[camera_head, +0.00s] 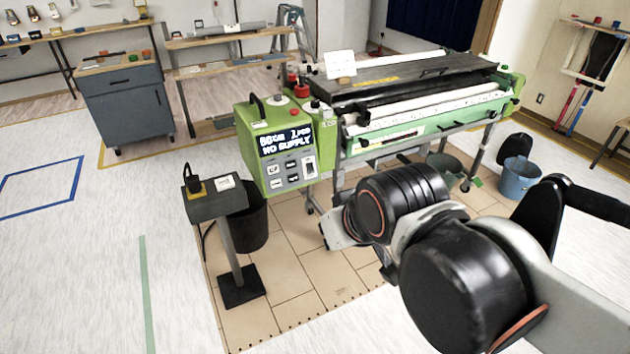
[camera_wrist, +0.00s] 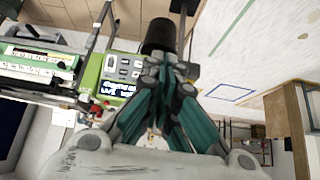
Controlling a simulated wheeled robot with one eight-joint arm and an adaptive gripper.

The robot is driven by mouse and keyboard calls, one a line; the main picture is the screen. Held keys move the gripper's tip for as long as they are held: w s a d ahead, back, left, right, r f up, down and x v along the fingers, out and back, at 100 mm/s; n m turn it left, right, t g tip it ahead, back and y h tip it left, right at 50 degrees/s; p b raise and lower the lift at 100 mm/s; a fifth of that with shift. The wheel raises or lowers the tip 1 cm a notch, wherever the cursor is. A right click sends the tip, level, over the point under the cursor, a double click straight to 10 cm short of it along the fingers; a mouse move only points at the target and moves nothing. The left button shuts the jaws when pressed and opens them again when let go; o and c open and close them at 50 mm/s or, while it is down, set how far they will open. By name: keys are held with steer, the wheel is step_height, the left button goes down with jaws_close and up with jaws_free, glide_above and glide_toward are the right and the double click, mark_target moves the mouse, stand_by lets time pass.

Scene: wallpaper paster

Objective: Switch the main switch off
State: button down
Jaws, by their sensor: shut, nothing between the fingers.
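The green control box (camera_head: 280,140) of the paster machine has a lit display (camera_head: 285,139) with white text that includes "NO SUPPLY". Below it are several small grey buttons (camera_head: 280,174) and a white and dark switch-like part (camera_head: 309,167). I cannot tell if this is the main switch or which way it is set. The wrist view shows the green panel (camera_wrist: 106,88) upside down, left of my fingers. My gripper (camera_wrist: 172,62) has teal fingers, shut and empty, apart from the panel. In the head view my arm hides the fingers.
A small stand (camera_head: 216,205) with a yellow and black device (camera_head: 194,184) is left of the box, with a black bin (camera_head: 250,225) behind it. The machine's long roller bed (camera_head: 420,105) extends right. A blue bucket (camera_head: 517,178) stands farther right. Floor at left is clear.

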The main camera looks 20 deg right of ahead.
steer(key=w+d+r+m+t+y, duration=0.15)
steer(key=w+m, duration=0.25)
steer(key=w, duration=1.3)
steer(key=w+d+f+m, duration=0.2)
steer(key=w+d, duration=0.1)
steer(key=w, duration=0.4)
steer(key=w+d+f+m, duration=0.2)
steer(key=w, duration=0.5)
steer(key=w+d+f+m+t, duration=0.1)
steer(key=w+d+f+m, duration=0.2)
steer(key=f, duration=0.5)
steer(key=w+d+f+m+t, duration=0.1)
steer(key=w+d+f+m, duration=0.2)
steer(key=w+d+f, duration=0.3)
steer(key=w+d+f+m+t, duration=0.2)
steer(key=w+d+f+m, duration=0.1)
steer(key=d+f, duration=0.4)
step_height(320, 180, down, 3)
steer(key=shift+w+d+f+h+b, duration=0.1)
steer(key=shift+w+d+h+b, duration=0.3)
steer(key=shift+w, duration=0.25)
